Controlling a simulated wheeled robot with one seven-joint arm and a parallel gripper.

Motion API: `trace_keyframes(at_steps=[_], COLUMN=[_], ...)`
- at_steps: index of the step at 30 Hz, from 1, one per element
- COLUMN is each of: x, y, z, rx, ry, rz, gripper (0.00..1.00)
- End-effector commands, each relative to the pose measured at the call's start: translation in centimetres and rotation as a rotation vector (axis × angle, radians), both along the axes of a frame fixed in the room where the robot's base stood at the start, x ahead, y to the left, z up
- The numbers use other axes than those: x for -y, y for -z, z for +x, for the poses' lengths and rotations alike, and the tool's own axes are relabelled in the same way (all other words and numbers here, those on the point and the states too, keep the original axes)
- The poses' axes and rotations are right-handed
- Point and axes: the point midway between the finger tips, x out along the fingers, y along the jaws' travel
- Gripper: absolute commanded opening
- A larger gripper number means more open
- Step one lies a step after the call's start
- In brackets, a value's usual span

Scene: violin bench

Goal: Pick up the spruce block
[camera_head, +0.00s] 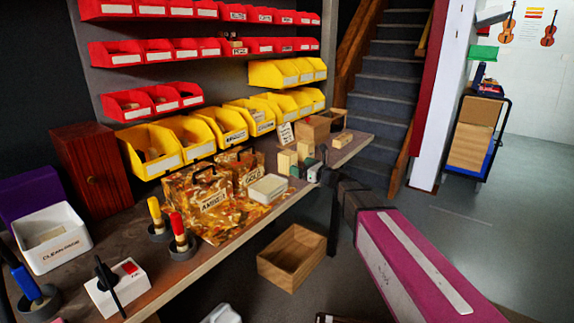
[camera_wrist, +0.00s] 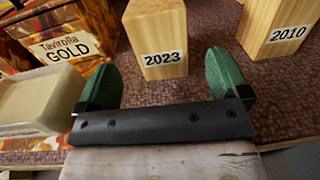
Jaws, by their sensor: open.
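Two pale wooden blocks stand upright on the bench. The one labelled 2023 (camera_wrist: 158,32) is straight ahead of my gripper (camera_wrist: 163,78), beyond and between the green fingers, with a gap to them. The other, labelled 2010 (camera_wrist: 283,22), stands farther right, outside the right finger. Neither label says spruce. In the head view, the left block (camera_head: 287,160) and the right block (camera_head: 305,149) stand near the bench's right end, partly behind my gripper (camera_head: 306,164). My gripper is open and empty.
A patterned case marked Tavirolla Gold (camera_wrist: 58,45) is close left of the 2023 block. A brown box (camera_head: 312,128) stands behind the blocks. Yellow bins (camera_head: 225,124) line the back.

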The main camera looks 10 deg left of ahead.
Motion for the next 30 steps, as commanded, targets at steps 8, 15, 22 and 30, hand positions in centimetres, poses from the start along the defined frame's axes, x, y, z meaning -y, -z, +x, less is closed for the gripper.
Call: trace_keyframes(at_steps=[8, 15, 22, 30], x=[-2.4, -5.1, -6.9, -6.8], y=[0.0, 0.0, 0.0, 0.0], z=[1.2, 2.6, 3.4, 3.3], rx=[0.000, 0.000, 0.000, 0.000], ry=[0.000, -0.002, -0.001, 0.000], rz=[0.000, 0.000, 0.000, 0.000], gripper=[0.94, 0.94, 0.94, 0.61])
